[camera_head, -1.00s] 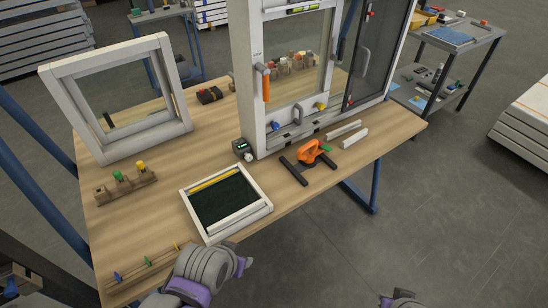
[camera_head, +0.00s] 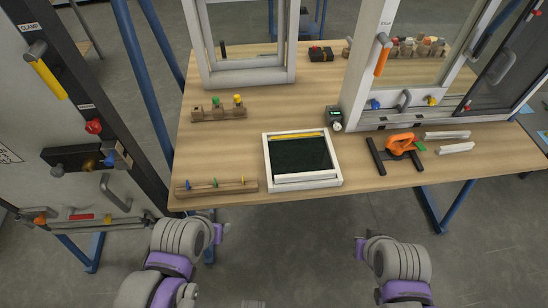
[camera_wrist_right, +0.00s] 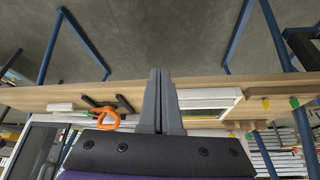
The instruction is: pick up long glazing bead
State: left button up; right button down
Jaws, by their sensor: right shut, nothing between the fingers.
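Two white bars lie side by side at the table's right front: a rear one (camera_head: 447,135) that looks slightly longer and a front one (camera_head: 456,148). I cannot tell for sure which is the long glazing bead. A small white frame (camera_head: 267,160) with a dark pane lies flat at the table's front middle, with a white strip (camera_head: 305,178) along its near side. My right gripper (camera_head: 360,246) is in front of the table, clear of everything; its fingers (camera_wrist_right: 160,95) are together and empty. My left gripper (camera_head: 223,231) is also in front of the table, its fingers too small to judge.
An orange-handled suction tool (camera_head: 403,144) stands between frame and bars. Window frames (camera_head: 240,75) stand at the back. A wooden peg rack (camera_head: 217,187) lies at the left front edge. A tall panel (camera_head: 70,130) stands at far left. Bare table surrounds the small frame.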

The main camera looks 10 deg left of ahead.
aim_at(460, 135)
jog(key=i+l, duration=0.25)
jog(key=l, duration=0.2)
jog(key=i+l+z, duration=0.1)
jog(key=i+l, duration=0.15)
jog(key=l, duration=0.25)
jog(key=i+l, duration=0.25)
jog(key=l, duration=0.2)
jog(key=i+l+z, duration=0.15)
jog(key=i+l, duration=0.15)
jog(key=l, duration=0.15)
